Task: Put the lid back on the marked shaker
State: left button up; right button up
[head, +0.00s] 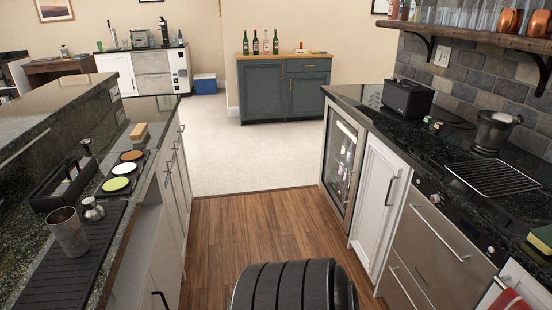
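A metal shaker cup (68,232) stands upright on a black ribbed bar mat (62,272) on the left counter. Its top looks open. A small silver domed piece with a narrow neck, which looks like a shaker lid (93,209), sits on the mat just behind and right of the cup, apart from or barely touching it. I cannot make out a clear mark on the cup. Neither of my grippers shows in the head view.
Beyond the lid are a black caddy (62,186) and green, white and brown discs (116,184) on a dark holder. A wire rack (492,178) and black toaster-like box (407,99) stand on the right counter. The wooden floor (235,235) between counters is clear.

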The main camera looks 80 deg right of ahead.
aim_at(64, 223)
jog(key=z, duration=1.3)
jog(key=i+l, duration=0.15)
jog(key=l, duration=0.2)
jog(key=i+l+u, duration=0.1)
jog(key=l, duration=0.3)
jog(key=i+l, duration=0.2)
jog(key=l, duration=0.2)
jog(key=i+l+u, duration=0.1)
jog(key=l, duration=0.25)
jog(key=i+l, duration=0.15)
jog(key=l, duration=0.25)
jog(key=i+l+u, duration=0.1)
jog(key=l, duration=0.3)
